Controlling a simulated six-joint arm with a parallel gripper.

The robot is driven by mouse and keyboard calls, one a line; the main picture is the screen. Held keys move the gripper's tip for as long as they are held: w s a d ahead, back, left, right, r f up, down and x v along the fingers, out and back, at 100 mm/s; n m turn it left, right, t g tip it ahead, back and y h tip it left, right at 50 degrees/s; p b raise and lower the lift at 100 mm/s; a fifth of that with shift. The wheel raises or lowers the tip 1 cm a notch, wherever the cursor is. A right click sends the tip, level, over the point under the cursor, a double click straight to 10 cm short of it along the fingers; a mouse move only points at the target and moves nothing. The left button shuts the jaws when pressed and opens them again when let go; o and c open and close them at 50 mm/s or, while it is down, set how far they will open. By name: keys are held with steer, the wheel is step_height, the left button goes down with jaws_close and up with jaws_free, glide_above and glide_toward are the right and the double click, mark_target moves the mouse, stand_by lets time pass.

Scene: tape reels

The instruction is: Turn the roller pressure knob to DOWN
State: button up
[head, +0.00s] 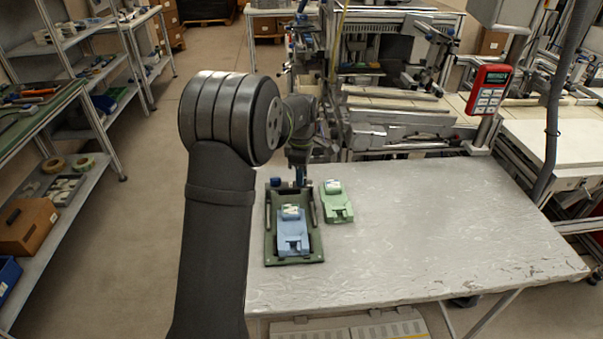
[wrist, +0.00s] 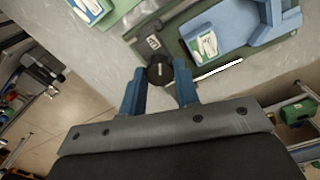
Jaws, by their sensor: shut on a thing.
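The roller pressure knob (wrist: 160,71) is a round black dial with a pale mark on its top, at the edge of a dark green fixture (wrist: 174,40). My gripper (wrist: 160,74) has its blue fingers on either side of the knob and is shut on it. A small label beside the knob is too small to read. In the head view the fixture (head: 315,256) lies on the table and holds a blue tape piece (head: 292,238). My gripper (head: 300,181) is at the fixture's far end there, and the knob is hidden.
A green tape piece (head: 337,205) lies on the table right of the fixture. The grey table (head: 440,230) is clear to the right. Shelves (head: 60,200) stand at the left. A red handheld device (head: 488,90) and machinery stand beyond the table's far edge.

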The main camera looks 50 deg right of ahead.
steer(key=shift+m, duration=0.3)
steer(key=m, duration=1.3)
steer(key=shift+m, duration=0.3)
steer(key=m, duration=1.1)
steer(key=o, duration=1)
